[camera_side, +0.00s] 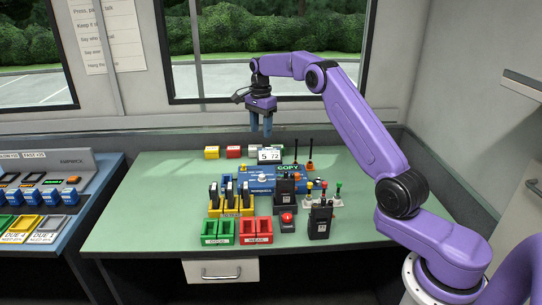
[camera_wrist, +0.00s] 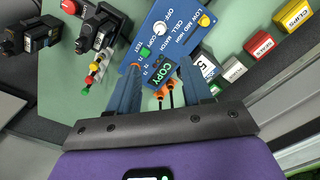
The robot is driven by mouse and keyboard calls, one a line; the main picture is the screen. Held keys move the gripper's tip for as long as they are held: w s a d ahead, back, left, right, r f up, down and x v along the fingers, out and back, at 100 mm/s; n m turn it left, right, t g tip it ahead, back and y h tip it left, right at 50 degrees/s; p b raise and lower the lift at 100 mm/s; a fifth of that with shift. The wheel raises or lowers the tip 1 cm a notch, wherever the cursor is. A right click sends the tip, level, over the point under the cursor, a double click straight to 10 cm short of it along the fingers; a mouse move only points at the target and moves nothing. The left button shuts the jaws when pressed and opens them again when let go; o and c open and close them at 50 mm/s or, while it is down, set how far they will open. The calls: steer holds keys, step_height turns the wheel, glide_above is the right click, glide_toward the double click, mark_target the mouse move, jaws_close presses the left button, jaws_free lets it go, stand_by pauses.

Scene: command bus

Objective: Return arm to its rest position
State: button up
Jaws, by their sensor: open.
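My purple arm reaches in from the right in the side view. My gripper (camera_side: 261,128) hangs fingers down above the back part of the green table (camera_side: 130,220). It is open and empty, with a gap below it to the things on the table. In the wrist view my gripper's two blue fingers (camera_wrist: 160,88) stand apart. A green COPY label (camera_wrist: 167,75), the blue cell match box (camera_wrist: 170,38) and orange-tipped probes (camera_wrist: 165,90) show between and beyond them. Nothing is held.
Green (camera_side: 218,231) and red (camera_side: 256,230) bins stand at the front. Yellow holders (camera_side: 231,205), black radios (camera_side: 320,222) and a red button (camera_side: 288,221) crowd the middle. Small yellow, red and white boxes line the back. A blue charger console (camera_side: 45,190) is left. The table's left side is clear.

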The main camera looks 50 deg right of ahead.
steer(key=s+a+r+n, duration=0.3)
steer(key=s+a+n, duration=0.45)
steer(key=a, duration=0.35)
steer(key=s+a+r+n, duration=0.2)
steer(key=s+a+n, duration=0.55)
steer(key=a, duration=0.35)
steer(key=s+d+f+n, duration=0.1)
steer(key=s+f+n, duration=0.1)
steer(key=s+n, duration=0.6)
steer(key=s+d+f+n, duration=0.1)
steer(key=s+n, duration=0.6)
steer(key=s, duration=1.6)
steer(key=shift+s+f+n, duration=0.25)
steer(key=shift+f+n, duration=0.1)
steer(key=shift+n, duration=0.05)
